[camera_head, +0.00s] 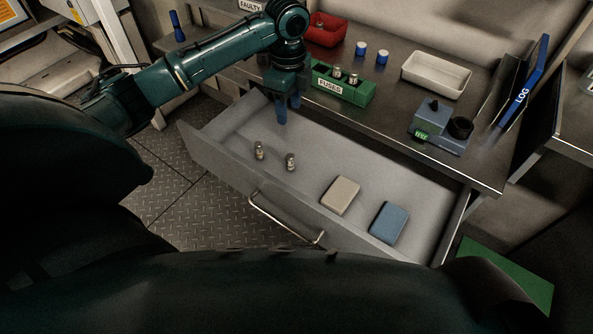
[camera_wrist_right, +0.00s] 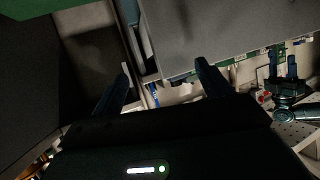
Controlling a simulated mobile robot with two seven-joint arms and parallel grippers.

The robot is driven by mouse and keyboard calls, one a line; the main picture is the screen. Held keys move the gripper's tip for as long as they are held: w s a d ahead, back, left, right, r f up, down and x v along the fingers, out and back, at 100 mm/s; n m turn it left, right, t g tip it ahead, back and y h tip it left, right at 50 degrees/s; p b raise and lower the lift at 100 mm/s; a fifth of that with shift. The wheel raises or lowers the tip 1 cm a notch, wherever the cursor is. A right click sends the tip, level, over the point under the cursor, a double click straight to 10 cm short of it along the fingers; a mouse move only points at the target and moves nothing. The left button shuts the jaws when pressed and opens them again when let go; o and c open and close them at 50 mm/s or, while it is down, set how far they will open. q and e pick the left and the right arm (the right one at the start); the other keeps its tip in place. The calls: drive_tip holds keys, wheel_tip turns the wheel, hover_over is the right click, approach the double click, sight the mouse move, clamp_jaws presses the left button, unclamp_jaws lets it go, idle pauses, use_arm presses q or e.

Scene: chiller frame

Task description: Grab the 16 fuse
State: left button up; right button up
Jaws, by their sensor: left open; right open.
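Two small metallic fuses stand in the open drawer (camera_head: 315,150): one fuse (camera_head: 259,151) on the left and another fuse (camera_head: 291,162) just to its right. Their markings are too small to read. More fuses (camera_head: 345,76) sit in the green box labelled FUSES (camera_head: 343,88) on the counter. My left gripper (camera_head: 288,110) points down over the back of the drawer, above and behind the two fuses, open and empty. My right gripper (camera_wrist_right: 152,80) shows in the right wrist view, its fingers apart with nothing between them.
A beige block (camera_head: 341,195) and a blue block (camera_head: 389,222) lie in the drawer. The counter holds a red bin (camera_head: 326,32), two blue-and-white caps (camera_head: 372,53), a white tray (camera_head: 436,75), a tester (camera_head: 440,125) and a LOG binder (camera_head: 524,92). The drawer's middle is clear.

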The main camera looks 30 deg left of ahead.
use_arm(q)
wheel_tip(320, 180, down, 14)
drive_tip(key=b, duration=0.6)
drive_tip(key=shift+w+f, duration=0.15)
drive_tip(key=shift+f, duration=0.05)
drive_tip(key=f+b, duration=0.1)
drive_tip(key=f, duration=0.1)
drive_tip(key=f+b, duration=0.1)
drive_tip(key=f, duration=0.2)
drive_tip(key=shift+w+a+f, duration=0.1)
drive_tip(key=shift+a+f, duration=0.1)
drive_tip(key=shift+f, duration=0.15)
clamp_jaws()
use_arm(e)
drive_tip(key=shift+w+a+f+n+t+y, duration=0.1)
drive_tip(key=shift+a+f+n+t+y, duration=0.1)
drive_tip(key=shift+f, duration=0.35)
drive_tip(key=shift+w+a+f+n+t+y, duration=0.1)
drive_tip(key=shift+f+t, duration=0.1)
drive_tip(key=shift+f, duration=0.4)
drive_tip(key=shift+a+f+n+t+y, duration=0.1)
drive_tip(key=shift+f+t, duration=0.1)
drive_tip(key=shift+f, duration=0.35)
